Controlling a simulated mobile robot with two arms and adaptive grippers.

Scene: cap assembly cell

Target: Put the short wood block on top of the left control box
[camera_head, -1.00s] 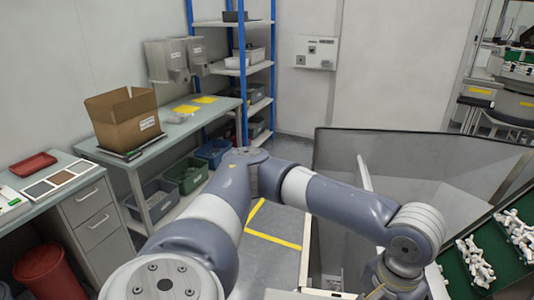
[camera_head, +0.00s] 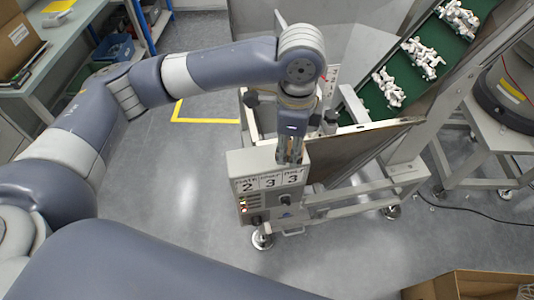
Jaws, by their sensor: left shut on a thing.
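A grey control box (camera_head: 268,207) with the digits 2, 3, 3 on its top labels and small lights on its front is mounted on the conveyor frame, at the middle of the head view. It is the only control box I can make out. My left gripper (camera_head: 290,156) points down at the box's back top edge. It is shut on a small brownish piece, seemingly the short wood block, mostly hidden by the fingers. I cannot tell whether the piece touches the box. My right gripper is not in view.
A green conveyor belt (camera_head: 452,52) with white parts rises to the upper right behind the box. A cardboard box (camera_head: 468,286) stands at the bottom right. A workbench (camera_head: 62,50) is at the upper left. The grey floor (camera_head: 190,170) left of the control box is clear.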

